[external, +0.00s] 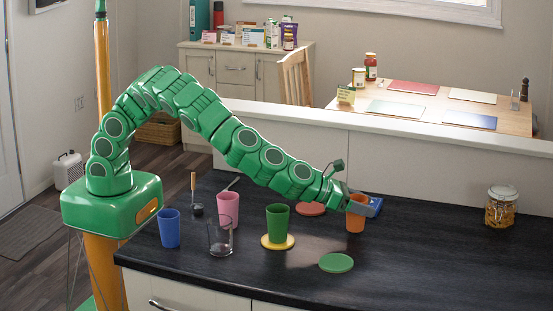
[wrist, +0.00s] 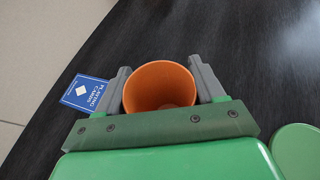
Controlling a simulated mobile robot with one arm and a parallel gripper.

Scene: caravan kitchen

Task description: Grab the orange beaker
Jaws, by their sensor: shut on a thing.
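The orange beaker (external: 355,218) is at the right end of my arm, near the back of the dark counter. It is upright, and its open mouth (wrist: 160,86) shows in the wrist view. My gripper (external: 356,204) has one finger on each side of it and is shut on it. In the wrist view my gripper's grey fingers (wrist: 160,84) flank the beaker's rim. I cannot tell whether the beaker's base touches the counter.
Blue playing cards (external: 374,206) lie just beside the beaker. A green beaker (external: 277,222) stands on a yellow coaster (external: 265,242). Pink (external: 228,208), blue (external: 169,230) and clear (external: 220,240) beakers stand left. A red coaster (external: 311,209) and green coaster (external: 336,263) lie nearby. A jar (external: 500,207) stands right.

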